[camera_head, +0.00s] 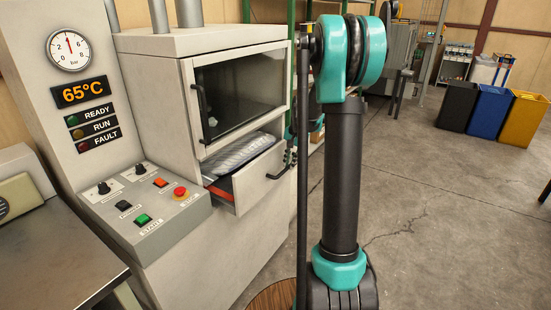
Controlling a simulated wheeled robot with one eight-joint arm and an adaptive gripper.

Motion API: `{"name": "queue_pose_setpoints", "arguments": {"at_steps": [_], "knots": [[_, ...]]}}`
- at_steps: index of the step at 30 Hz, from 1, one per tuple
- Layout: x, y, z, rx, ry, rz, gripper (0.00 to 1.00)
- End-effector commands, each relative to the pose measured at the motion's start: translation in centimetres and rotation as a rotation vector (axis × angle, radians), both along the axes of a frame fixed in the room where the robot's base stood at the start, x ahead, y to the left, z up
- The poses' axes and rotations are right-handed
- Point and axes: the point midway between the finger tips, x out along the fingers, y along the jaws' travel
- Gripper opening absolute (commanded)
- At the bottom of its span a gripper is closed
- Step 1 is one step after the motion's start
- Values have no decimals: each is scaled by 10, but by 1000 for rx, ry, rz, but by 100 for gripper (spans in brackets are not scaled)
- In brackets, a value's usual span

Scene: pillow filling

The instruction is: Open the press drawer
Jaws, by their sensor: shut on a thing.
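The press drawer (262,178) is pulled partly out of the lower front of the press (150,70). A grey, padded-looking item (240,152) lies inside it, and an orange-red edge (221,190) shows at its left side. The dark drawer handle (279,174) is on the drawer front. My gripper (290,157) is small in view at the handle and shut on it. My arm and a thin dark upright partly hide the gripper, so its fingers are hard to make out.
The press's glass upper door (241,92) is closed, with its own dark handle (203,105). A control panel (145,208) with buttons stands at left. Blue and yellow bins (487,115) are at the far right. The floor on the right is clear.

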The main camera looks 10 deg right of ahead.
Motion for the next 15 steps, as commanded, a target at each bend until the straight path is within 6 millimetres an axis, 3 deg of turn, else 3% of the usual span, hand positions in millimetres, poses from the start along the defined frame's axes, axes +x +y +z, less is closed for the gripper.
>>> {"name": "queue_pose_setpoints", "arguments": {"at_steps": [15], "knots": [[-105, -105, 0, 0, 0, -7, 0]]}}
